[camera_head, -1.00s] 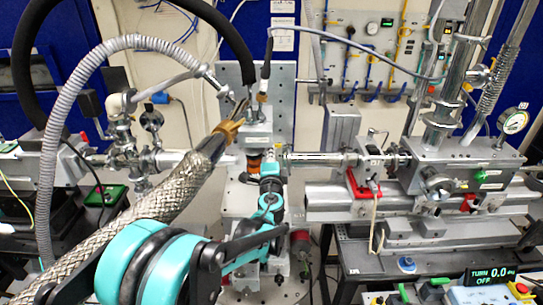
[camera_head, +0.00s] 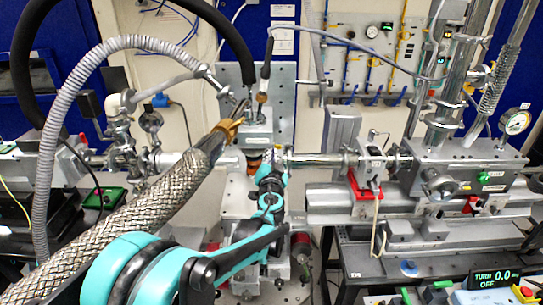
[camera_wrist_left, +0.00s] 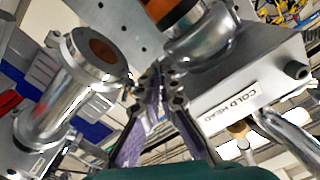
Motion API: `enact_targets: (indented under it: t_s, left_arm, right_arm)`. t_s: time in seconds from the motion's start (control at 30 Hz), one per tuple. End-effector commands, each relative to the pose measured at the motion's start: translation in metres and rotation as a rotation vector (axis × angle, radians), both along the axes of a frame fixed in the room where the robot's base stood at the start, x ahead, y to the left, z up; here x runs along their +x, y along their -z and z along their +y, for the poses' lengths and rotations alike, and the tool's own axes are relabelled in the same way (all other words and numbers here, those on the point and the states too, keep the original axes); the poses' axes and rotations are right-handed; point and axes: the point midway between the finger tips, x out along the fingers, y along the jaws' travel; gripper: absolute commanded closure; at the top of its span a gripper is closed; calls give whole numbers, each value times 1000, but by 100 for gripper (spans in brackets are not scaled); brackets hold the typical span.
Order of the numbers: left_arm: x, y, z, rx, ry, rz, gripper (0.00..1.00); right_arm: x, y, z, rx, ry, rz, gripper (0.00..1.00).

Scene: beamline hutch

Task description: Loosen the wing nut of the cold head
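The cold head (camera_head: 258,133) is a grey block on a perforated plate, in the middle of the head view. Its labelled face shows in the wrist view (camera_wrist_left: 232,108), with a shiny flange joint below an orange-brown collar (camera_wrist_left: 160,10) beside it. My left gripper (camera_head: 270,162) is just below and in front of the cold head, close to the horizontal pipe. In the wrist view its two fingers (camera_wrist_left: 158,88) converge around shiny metal beside the flange. I cannot make out the wing nut there, or whether the pads grip it. My right gripper is out of view.
A pipe (camera_head: 320,159) runs right to a vacuum assembly with a gauge (camera_head: 514,121). An open flanged tube (camera_wrist_left: 85,75) stands left of the fingers in the wrist view.

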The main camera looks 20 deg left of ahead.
Motion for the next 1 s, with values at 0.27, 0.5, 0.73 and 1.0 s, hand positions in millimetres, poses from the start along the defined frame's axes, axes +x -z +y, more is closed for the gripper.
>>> enact_targets:
  t_s: [0.27, 0.5, 0.73, 1.0]
  left_arm:
    - [0, 0, 1, -191, -1, -54, 100]
    - [0, 0, 1, -290, -1, -82, 100]
    - [0, 0, 1, -327, -1, -92, 100]
    - [0, 0, 1, -331, -1, -93, 100]
  right_arm:
    - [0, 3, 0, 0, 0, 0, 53]
    - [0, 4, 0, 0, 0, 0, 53]
    - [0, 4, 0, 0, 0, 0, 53]
    - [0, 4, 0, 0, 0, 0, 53]
